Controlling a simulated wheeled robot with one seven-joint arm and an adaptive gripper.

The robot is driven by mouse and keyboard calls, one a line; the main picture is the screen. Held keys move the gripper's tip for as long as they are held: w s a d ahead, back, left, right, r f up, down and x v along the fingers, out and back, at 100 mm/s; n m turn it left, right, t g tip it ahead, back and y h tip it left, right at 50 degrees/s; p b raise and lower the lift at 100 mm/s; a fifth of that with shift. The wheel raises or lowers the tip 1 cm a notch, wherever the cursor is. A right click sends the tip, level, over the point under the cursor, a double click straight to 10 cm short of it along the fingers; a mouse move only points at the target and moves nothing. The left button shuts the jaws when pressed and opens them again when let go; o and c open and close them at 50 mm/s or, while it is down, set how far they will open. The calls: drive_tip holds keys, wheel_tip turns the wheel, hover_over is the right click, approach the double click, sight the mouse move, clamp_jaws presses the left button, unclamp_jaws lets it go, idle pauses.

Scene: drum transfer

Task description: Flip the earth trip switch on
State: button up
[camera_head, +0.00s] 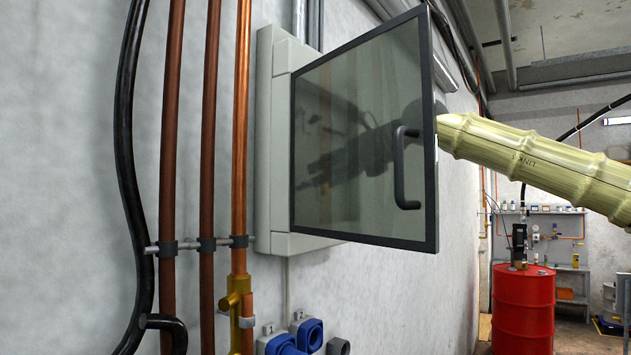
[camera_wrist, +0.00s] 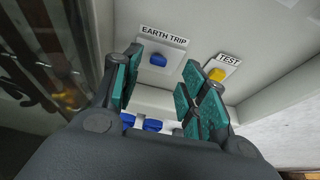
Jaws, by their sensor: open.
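The earth trip switch (camera_wrist: 158,60) is a small blue knob on a pale plate under the label "EARTH TRIP" in the wrist view. My gripper (camera_wrist: 161,76) is open, with teal-padded fingers on both sides of the view. The switch shows in the gap between the fingers, beyond them, and no contact is visible. Whether the switch is on or off I cannot tell. In the head view the cabinet's tinted door (camera_head: 365,215) stands open, and my gripper shows only dimly through its glass.
A yellow test button (camera_wrist: 216,75) sits right of the switch, close to the right fingers. Blue parts (camera_wrist: 152,125) show below, partly hidden by the fingers. The door has a black handle (camera_head: 401,170). Copper pipes (camera_head: 207,130) run left of the cabinet (camera_head: 270,150); a red drum (camera_head: 523,310) stands far right.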

drive_tip(key=v, duration=0.7)
drive_tip(key=shift+d, duration=0.15)
